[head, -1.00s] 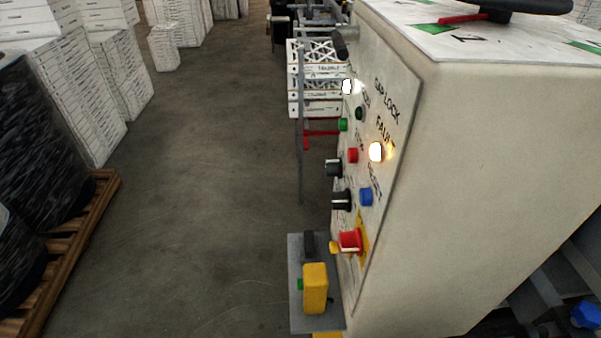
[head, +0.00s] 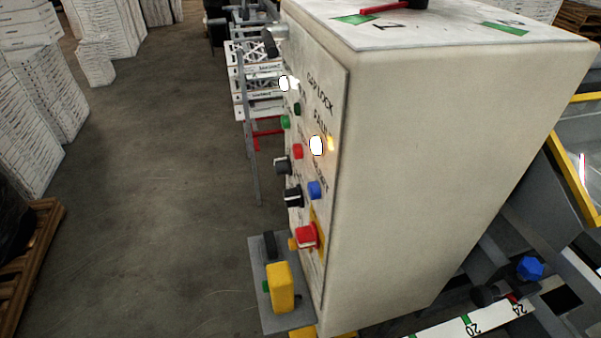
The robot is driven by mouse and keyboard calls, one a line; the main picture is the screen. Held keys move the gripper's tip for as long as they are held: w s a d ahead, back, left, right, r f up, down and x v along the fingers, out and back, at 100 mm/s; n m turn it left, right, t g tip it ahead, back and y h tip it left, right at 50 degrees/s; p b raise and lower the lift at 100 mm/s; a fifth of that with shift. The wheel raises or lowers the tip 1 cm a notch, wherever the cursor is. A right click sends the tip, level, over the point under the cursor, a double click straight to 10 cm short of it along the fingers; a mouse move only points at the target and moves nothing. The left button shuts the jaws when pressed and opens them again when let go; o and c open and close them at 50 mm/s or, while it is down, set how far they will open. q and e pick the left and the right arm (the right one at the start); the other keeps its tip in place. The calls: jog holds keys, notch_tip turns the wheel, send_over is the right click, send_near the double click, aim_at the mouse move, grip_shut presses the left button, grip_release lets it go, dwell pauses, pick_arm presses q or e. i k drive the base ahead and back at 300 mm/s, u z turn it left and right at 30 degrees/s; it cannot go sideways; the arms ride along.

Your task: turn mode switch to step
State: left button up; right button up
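A beige control cabinet (head: 430,150) stands at the centre right, its panel seen at a steep angle. The panel carries two black rotary knobs, an upper one (head: 283,165) and a lower one (head: 293,197). I cannot tell which is the mode switch, and their labels and pointer positions are too small to read. Next to them are a red button (head: 297,151), a green button (head: 285,122), a blue button (head: 314,189) and a red emergency stop (head: 306,236). A lamp by the FAULT label (head: 316,145) glows. Neither of my grippers is in view.
A yellow box (head: 280,287) on a grey plate (head: 258,262) juts out below the panel. A grey upright post (head: 249,140) stands left of the panel. Stacked white boxes (head: 25,120) and a wooden pallet (head: 35,250) are at the left. The floor between is clear.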

aim_at(292, 197)
jog(key=z, duration=3.15)
jog(key=k, duration=1.9)
jog(key=u, duration=2.3)
jog(key=i, duration=0.5)
